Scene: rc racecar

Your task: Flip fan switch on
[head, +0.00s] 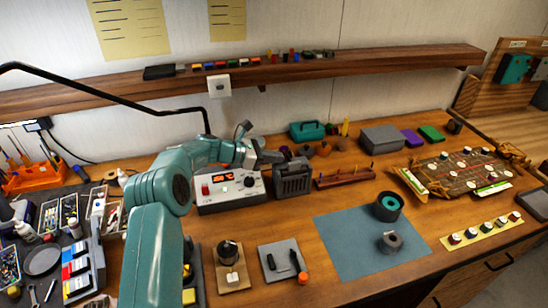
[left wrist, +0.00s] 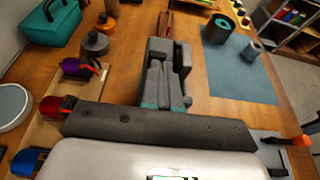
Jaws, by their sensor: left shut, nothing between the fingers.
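A dark grey box with a slatted front (head: 292,182), which looks like the fan, stands on the bench right of the white soldering station (head: 228,190). My left gripper (head: 270,157) is at the upper left edge of this box, close above it. Its fingers are together with nothing between them. The shut fingers also show in the left wrist view (left wrist: 166,70), where they cover most of what lies beneath. The fan's switch is too small or hidden to make out, and I cannot tell whether the fingers touch the box. My right gripper is not in view.
The soldering station has a lit red display. A wooden rack (head: 345,177) stands right of the box. A blue mat (head: 345,255) holds two round pieces. A shelf (head: 330,68) runs along the wall.

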